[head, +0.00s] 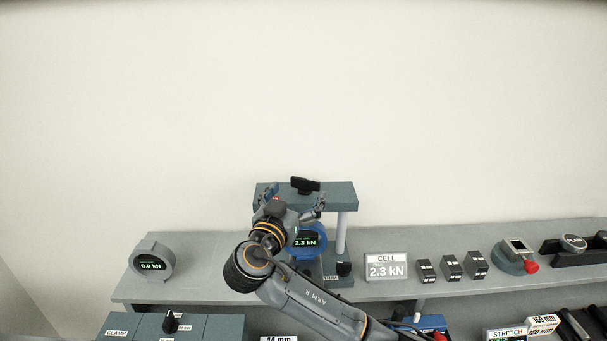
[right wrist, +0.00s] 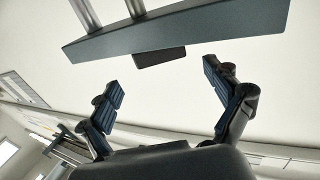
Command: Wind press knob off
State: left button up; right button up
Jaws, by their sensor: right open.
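The press (head: 345,195) stands on the grey bench, a teal crossbeam on pale columns. Its black knob (head: 305,185) sits on top of the crossbeam. A round blue gauge reading 2.3 kN (head: 308,241) hangs in the press frame, partly hidden by my right arm. My right gripper (head: 295,197) is at the front of the crossbeam, just below the knob in the picture. In the right wrist view my right gripper (right wrist: 167,88) is open and empty. There the knob (right wrist: 158,57) shows on the crossbeam (right wrist: 190,35), ahead of the fingertips and between their lines. My left gripper is out of view.
A round gauge reading 5.0 kN (head: 153,262) stands at the bench's left. A CELL display (head: 386,267), several small black blocks (head: 452,267) and a device with a red knob (head: 517,256) stand to the right. A CLAMP panel (head: 205,327) is at the lower left.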

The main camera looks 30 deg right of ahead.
aim_at(305, 182)
jog(key=shift+p+x, duration=0.7)
jog(key=shift+x, duration=1.45)
jog(key=c, duration=1.2)
